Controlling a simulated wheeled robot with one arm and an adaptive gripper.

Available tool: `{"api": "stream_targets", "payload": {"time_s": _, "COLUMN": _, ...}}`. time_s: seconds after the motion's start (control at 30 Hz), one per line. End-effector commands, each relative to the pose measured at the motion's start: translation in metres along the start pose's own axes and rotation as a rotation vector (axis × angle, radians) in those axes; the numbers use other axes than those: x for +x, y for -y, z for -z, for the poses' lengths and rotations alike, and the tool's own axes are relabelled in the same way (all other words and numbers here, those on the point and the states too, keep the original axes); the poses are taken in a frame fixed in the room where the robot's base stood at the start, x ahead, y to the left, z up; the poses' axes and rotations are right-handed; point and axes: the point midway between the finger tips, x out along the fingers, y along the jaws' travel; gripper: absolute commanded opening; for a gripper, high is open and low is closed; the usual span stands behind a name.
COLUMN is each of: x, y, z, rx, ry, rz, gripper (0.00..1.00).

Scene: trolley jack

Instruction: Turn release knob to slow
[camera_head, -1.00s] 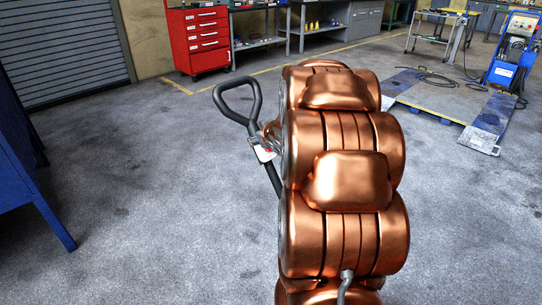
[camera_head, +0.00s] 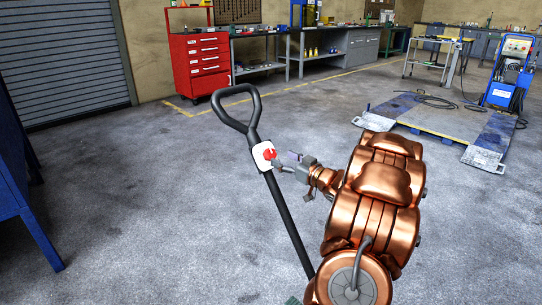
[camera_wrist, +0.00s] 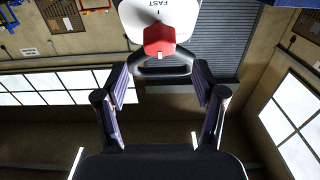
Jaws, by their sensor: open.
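The jack's black handle (camera_head: 284,222) leans up from the bottom of the head view to a loop grip. Below the loop, a white plate carries a red release knob (camera_head: 269,154). In the wrist view the red knob (camera_wrist: 160,40) is ahead, roughly centred, on the white plate (camera_wrist: 183,14) marked FAST. A small white mark shows on the knob's lower side. My gripper (camera_head: 281,163) is just right of the knob. In the wrist view its fingers (camera_wrist: 160,78) are spread and empty, with the knob beyond the fingertips. Contact cannot be told.
A blue bench (camera_head: 22,185) stands at the left edge. A red tool cabinet (camera_head: 201,66) and grey workbenches line the back wall. A low lift platform (camera_head: 440,124) with a blue machine (camera_head: 510,70) is at the right. The floor around the handle is clear.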

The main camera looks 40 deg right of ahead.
Motion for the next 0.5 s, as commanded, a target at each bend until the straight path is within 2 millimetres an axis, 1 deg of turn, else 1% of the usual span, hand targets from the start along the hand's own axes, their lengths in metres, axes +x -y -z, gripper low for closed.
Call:
{"api": "stream_targets", "payload": {"time_s": 0.03, "x": 0.007, "y": 0.002, "z": -0.001, "rx": 0.0, "ry": -0.001, "rz": 0.004, "gripper": 0.69}}
{"api": "stream_targets", "payload": {"time_s": 0.3, "x": 0.042, "y": 0.001, "z": -0.001, "rx": 0.0, "ry": 0.0, "rz": 0.0, "gripper": 0.69}}
{"api": "stream_targets", "payload": {"time_s": 0.5, "x": 0.06, "y": 0.001, "z": -0.001, "rx": 0.001, "ry": 0.001, "rz": 0.0, "gripper": 0.69}}
